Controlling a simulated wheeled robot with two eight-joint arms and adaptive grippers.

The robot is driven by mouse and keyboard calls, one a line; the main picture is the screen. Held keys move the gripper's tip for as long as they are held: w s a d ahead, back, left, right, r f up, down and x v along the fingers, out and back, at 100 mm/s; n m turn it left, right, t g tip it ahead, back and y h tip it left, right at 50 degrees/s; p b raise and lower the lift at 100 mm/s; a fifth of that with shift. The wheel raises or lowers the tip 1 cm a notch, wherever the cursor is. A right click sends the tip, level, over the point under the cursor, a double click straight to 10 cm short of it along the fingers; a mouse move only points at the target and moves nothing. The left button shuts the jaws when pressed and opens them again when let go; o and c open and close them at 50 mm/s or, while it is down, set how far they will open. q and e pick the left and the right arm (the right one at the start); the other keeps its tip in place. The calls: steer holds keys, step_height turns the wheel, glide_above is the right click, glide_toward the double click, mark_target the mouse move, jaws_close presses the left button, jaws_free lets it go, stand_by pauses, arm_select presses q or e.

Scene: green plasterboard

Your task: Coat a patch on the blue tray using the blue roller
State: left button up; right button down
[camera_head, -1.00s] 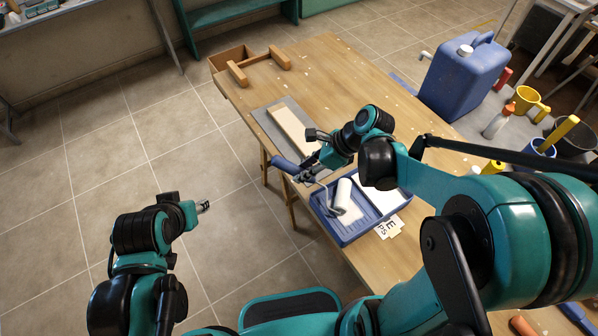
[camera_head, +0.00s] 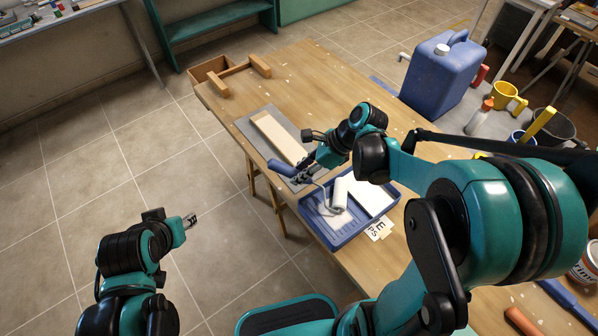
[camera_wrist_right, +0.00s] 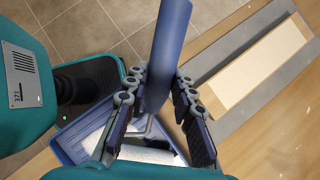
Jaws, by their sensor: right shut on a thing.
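The blue tray (camera_head: 322,232) lies near the left edge of the wooden table, with white paint in it. The blue roller's white sleeve (camera_head: 340,194) is in or just above the tray; contact is unclear. Its blue handle (camera_head: 281,167) points up and left, past the tray's edge. My right gripper (camera_head: 308,172) is shut on the handle, which also shows between its fingers in the right wrist view (camera_wrist_right: 168,50). There the fingers partly cover the tray (camera_wrist_right: 72,140) and the sleeve (camera_wrist_right: 148,154). My left gripper (camera_head: 191,220) hangs over the floor, away from the table; its opening is too small to judge.
A pale board (camera_head: 277,137) on a grey sheet (camera_head: 245,124) lies beyond the tray. A white card with letters (camera_head: 379,228) is at the tray's right. A blue canister (camera_head: 436,78), a yellow mug (camera_head: 503,95) and a bucket (camera_head: 553,127) stand farther right.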

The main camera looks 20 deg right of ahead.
steer(key=shift+w+d+r+p, duration=0.1)
steer(key=shift+d+r+p, duration=0.1)
steer(key=shift+r+p, duration=1.4)
steer(key=shift+w+d+r+p, duration=0.1)
steer(key=shift+d+r+p, duration=0.1)
steer(key=shift+r+p, duration=1.4)
arm_select(q)
step_height(320, 180, up, 6)
steer(key=shift+f+b, duration=0.2)
steer(key=shift+b, duration=0.3)
arm_select(e)
steer(key=shift+r, duration=0.3)
arm_select(q)
steer(key=shift+r, duration=0.1)
